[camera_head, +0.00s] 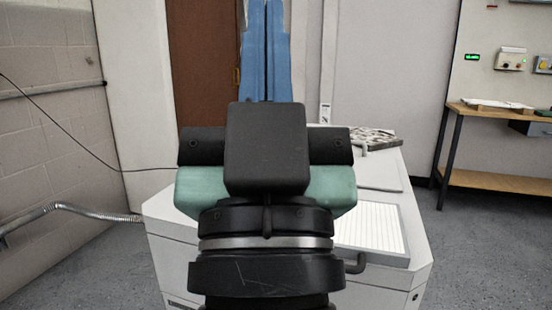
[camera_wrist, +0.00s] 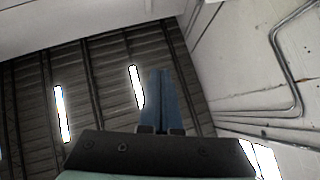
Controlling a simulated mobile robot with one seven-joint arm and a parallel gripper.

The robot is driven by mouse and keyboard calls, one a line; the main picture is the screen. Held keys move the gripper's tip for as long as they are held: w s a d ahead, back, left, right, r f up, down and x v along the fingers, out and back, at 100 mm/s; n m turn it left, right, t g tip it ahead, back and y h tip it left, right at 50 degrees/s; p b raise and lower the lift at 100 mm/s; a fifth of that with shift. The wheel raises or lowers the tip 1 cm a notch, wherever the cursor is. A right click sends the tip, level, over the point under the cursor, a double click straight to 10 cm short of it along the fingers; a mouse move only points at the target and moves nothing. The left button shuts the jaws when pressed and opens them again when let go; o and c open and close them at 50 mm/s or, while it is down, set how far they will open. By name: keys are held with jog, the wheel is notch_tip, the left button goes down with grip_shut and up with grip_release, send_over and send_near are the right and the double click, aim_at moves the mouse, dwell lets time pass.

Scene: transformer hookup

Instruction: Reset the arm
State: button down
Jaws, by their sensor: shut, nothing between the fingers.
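My gripper (camera_head: 265,45) is in the middle of the head view, with its blue fingers pointing up and pressed together. Nothing is between them. The wrist view shows the same blue fingers (camera_wrist: 165,100) shut, against the ceiling. My wrist and arm cover the middle of the white cabinet (camera_head: 165,235) in the head view, so part of its top is hidden.
A lit white panel (camera_head: 370,228) and a mottled flat item (camera_head: 372,139) are on the cabinet. A wooden bench (camera_head: 500,112) stands at the right. A flexible conduit (camera_head: 75,209) and a black cable (camera_head: 60,118) run at the left. Grey floor (camera_head: 480,250) is clear at the right.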

notch_tip(320, 180, up, 40)
jog(key=s+h+p, duration=0.1)
jog(key=p, duration=3.7)
jog(key=shift+s+d+f, duration=0.2)
jog(key=shift+s+d, duration=0.1)
jog(key=shift+s, duration=0.05)
